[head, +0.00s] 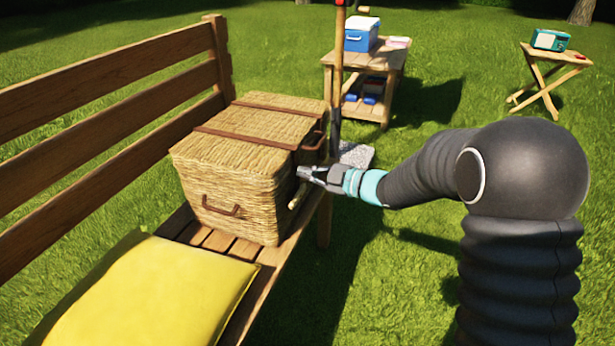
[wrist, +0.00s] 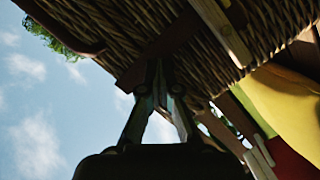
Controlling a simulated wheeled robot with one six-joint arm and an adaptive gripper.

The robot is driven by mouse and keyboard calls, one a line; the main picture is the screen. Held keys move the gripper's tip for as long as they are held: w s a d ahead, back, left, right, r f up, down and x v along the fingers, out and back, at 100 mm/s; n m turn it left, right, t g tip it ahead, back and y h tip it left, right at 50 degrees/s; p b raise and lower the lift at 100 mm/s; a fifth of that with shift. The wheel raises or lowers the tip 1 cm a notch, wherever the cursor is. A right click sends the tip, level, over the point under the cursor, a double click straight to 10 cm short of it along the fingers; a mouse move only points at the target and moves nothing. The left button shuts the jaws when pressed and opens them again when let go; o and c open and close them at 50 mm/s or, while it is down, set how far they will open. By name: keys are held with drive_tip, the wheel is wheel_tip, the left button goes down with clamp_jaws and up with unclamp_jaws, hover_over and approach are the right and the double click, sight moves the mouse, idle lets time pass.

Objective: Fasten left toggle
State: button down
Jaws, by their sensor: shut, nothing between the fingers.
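A wicker hamper (head: 225,165) with a closed lid stands on a wooden bench. Two brown straps (head: 262,106) cross its lid. A pale wooden peg (head: 298,196), apparently a toggle, shows at its right-hand face, just below my gripper (head: 302,172). My gripper is shut and empty, close against that face. In the wrist view the fingertips (wrist: 160,68) meet at a dark brown strap (wrist: 165,45) on the wicker; whether they touch it is unclear. A pale wooden bar (wrist: 222,32) shows right of them. Whether the strap is fastened is hidden.
A yellow cushion (head: 160,290) lies on the near bench seat. The slatted backrest (head: 110,100) rises at left. An upright pole (head: 337,80) stands just behind my gripper. A side table with a blue cooler (head: 361,34) is farther back.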

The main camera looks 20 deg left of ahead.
drive_tip(key=w+r+b+v, duration=0.1)
drive_tip(key=w+v, duration=0.1)
drive_tip(key=v, duration=0.8)
drive_tip(key=shift+r, duration=0.15)
drive_tip(key=shift+s, duration=0.1)
